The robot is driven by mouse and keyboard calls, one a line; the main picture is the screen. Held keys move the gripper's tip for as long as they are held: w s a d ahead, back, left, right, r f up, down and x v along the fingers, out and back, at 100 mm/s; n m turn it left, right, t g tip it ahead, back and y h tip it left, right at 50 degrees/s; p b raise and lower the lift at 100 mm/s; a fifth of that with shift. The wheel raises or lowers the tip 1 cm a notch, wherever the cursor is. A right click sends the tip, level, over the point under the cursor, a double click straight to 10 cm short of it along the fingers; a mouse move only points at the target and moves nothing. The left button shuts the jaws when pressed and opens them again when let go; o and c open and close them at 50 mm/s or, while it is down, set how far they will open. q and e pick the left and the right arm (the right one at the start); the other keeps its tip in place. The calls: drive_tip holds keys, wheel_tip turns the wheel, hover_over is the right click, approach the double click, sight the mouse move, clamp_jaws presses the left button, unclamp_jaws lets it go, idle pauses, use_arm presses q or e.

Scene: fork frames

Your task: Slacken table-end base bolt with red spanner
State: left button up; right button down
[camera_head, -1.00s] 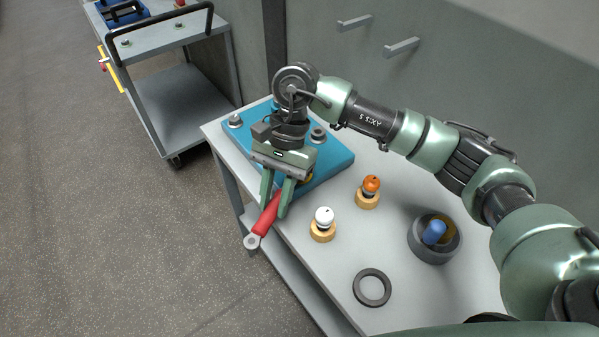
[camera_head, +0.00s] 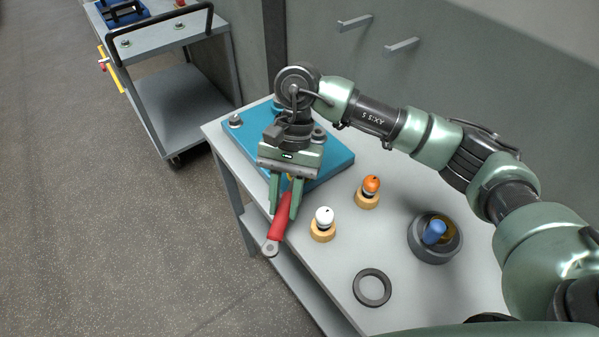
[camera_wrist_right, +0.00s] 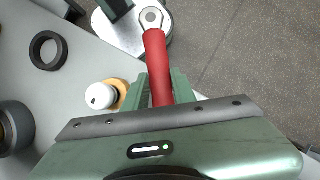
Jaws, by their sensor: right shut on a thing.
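My right gripper (camera_head: 285,212) is shut on the red spanner (camera_head: 279,224), over the near edge of the blue base plate. The spanner's grey ring end (camera_head: 270,247) sticks out past the table's left edge. In the right wrist view the red handle (camera_wrist_right: 158,60) runs up from between the fingers (camera_wrist_right: 160,95). The spanner's other end is hidden under the gripper. The blue base plate (camera_head: 333,165) lies on the grey table (camera_head: 335,270). One base bolt (camera_head: 235,120) shows at its far left corner and another (camera_head: 318,134) beside my wrist. A bolt under the gripper cannot be seen. My left gripper is out of view.
A white-topped piece (camera_head: 324,217) and an orange-topped piece (camera_head: 371,185) stand on wooden rings near the gripper. A dark ring (camera_head: 372,287) and a dark bowl (camera_head: 434,252) with a blue item lie further right. A trolley (camera_head: 180,95) stands at the back left.

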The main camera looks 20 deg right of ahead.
drive_tip(key=shift+s+d+n, duration=0.25)
drive_tip(key=shift+d+n, duration=0.25)
drive_tip(key=shift+n, duration=0.1)
drive_tip(key=shift+w+a, duration=0.1)
drive_tip(key=shift+a, duration=0.05)
drive_tip(key=shift+w+a+m, duration=0.1)
drive_tip(key=shift+a+m, duration=0.1)
drive_tip(key=shift+m, duration=0.2)
drive_tip(key=c, duration=1.8)
unclamp_jaws()
drive_tip(key=shift+a, duration=0.1)
clamp_jaws()
idle(0.5)
drive_tip(key=shift+w+a+b, duration=0.1)
drive_tip(key=shift+a+b, duration=0.05)
drive_tip(key=shift+b, duration=0.35)
